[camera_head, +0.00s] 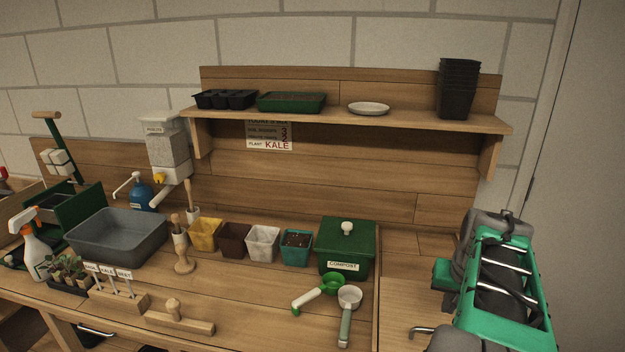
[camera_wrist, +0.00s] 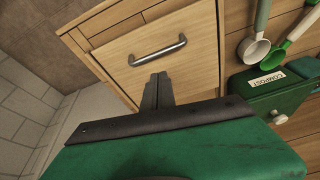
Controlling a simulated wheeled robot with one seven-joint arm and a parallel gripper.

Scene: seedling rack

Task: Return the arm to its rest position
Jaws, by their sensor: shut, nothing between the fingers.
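My gripper (camera_wrist: 158,92) shows in the wrist view with its two dark fingers together and nothing between them. It is in front of a wooden drawer front with a metal handle (camera_wrist: 158,52); I cannot tell how far apart they are. In the head view my green and black arm (camera_head: 505,285) is folded at the right edge, beside the bench. My fingers cannot be made out there.
The green compost bin (camera_head: 346,250) stands left of my arm, with a green scoop (camera_head: 331,284) and a white scoop (camera_head: 349,298) in front. Several pots and a grey basin (camera_head: 118,240) lie further left. A shelf (camera_head: 420,118) holds stacked black pots (camera_head: 458,90).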

